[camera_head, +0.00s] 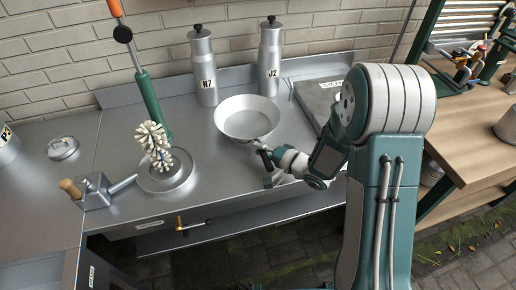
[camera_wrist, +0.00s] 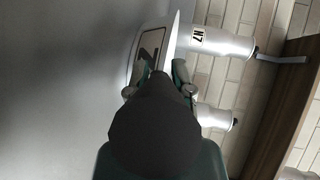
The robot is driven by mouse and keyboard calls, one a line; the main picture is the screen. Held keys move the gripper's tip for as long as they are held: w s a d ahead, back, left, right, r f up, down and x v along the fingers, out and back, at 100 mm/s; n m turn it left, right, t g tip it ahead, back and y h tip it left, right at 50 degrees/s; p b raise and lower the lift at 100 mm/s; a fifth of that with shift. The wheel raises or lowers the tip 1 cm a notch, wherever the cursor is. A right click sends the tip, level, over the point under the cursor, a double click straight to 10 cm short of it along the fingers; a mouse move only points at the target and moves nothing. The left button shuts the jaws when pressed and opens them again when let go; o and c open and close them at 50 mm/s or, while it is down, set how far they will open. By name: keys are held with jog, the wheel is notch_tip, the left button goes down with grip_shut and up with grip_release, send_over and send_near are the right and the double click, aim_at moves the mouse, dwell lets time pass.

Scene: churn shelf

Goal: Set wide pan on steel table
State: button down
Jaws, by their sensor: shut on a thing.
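The wide pan (camera_head: 247,117) is a shallow, pale metal pan, over the back middle of the steel table (camera_head: 222,170). My gripper (camera_head: 265,152) comes from the right and is shut on the pan's handle, at the pan's near side. In the wrist view my gripper (camera_wrist: 158,78) points at the pan (camera_wrist: 172,42), which shows as a pale curved edge just beyond the fingers. The fingers and dark wrist hide the handle and part of the pan. I cannot tell whether the pan's base touches the table.
Two steel bottles, N7 (camera_head: 203,68) and J2 (camera_head: 270,62), stand behind the pan. A flat labelled box (camera_head: 318,92) is to its right. A bristled brush (camera_head: 153,142) over a round base (camera_head: 168,178) stands left. The table's front middle is clear.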

jog(key=c, duration=0.5)
grip_release()
jog(key=shift+d, duration=0.55)
jog(key=shift+a+r, duration=0.1)
